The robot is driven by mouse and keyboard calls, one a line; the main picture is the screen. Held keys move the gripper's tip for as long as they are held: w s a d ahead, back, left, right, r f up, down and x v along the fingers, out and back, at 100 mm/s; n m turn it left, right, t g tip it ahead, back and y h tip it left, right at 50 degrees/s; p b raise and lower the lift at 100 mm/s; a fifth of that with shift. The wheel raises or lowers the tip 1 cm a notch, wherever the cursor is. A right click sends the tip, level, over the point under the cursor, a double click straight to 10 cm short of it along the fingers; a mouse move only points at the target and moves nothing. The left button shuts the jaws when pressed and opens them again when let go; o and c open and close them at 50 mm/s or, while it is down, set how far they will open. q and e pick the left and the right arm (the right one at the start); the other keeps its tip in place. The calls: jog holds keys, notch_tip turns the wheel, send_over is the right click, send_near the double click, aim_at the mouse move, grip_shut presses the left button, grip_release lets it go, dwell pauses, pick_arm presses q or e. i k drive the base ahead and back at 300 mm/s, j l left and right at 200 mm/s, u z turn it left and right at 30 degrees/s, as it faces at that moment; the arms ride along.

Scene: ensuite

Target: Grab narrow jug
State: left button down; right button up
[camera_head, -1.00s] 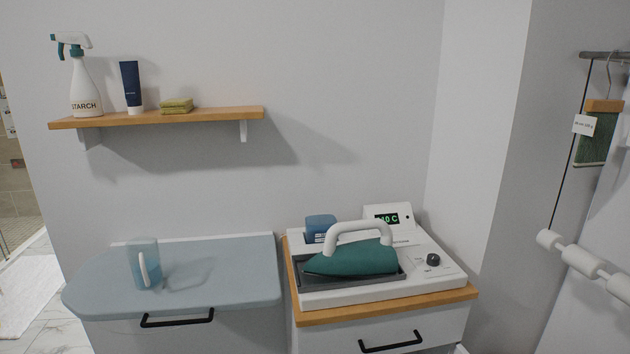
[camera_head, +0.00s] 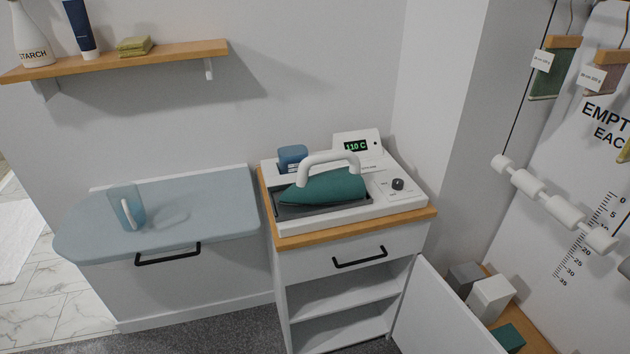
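A narrow translucent blue jug (camera_head: 118,208) with a white handle stands upright on the left part of the grey-blue ironing surface (camera_head: 215,205). Nothing touches it except the surface under it. Neither of my grippers shows in the head view.
A teal iron (camera_head: 325,188) sits on a white station (camera_head: 386,205) on the wood-topped cabinet (camera_head: 290,241), right of the ironing surface. A wooden shelf (camera_head: 140,58) with a starch spray bottle (camera_head: 32,40) hangs above. An open cabinet door (camera_head: 440,310) stands at the lower right. The floor in front is clear.

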aim_at(125, 198)
jog(key=k+j+z, duration=0.3)
jog(key=j, duration=0.3)
jog(key=k+j+z, duration=0.35)
jog(key=k+j, duration=0.15)
jog(key=k, duration=0.1)
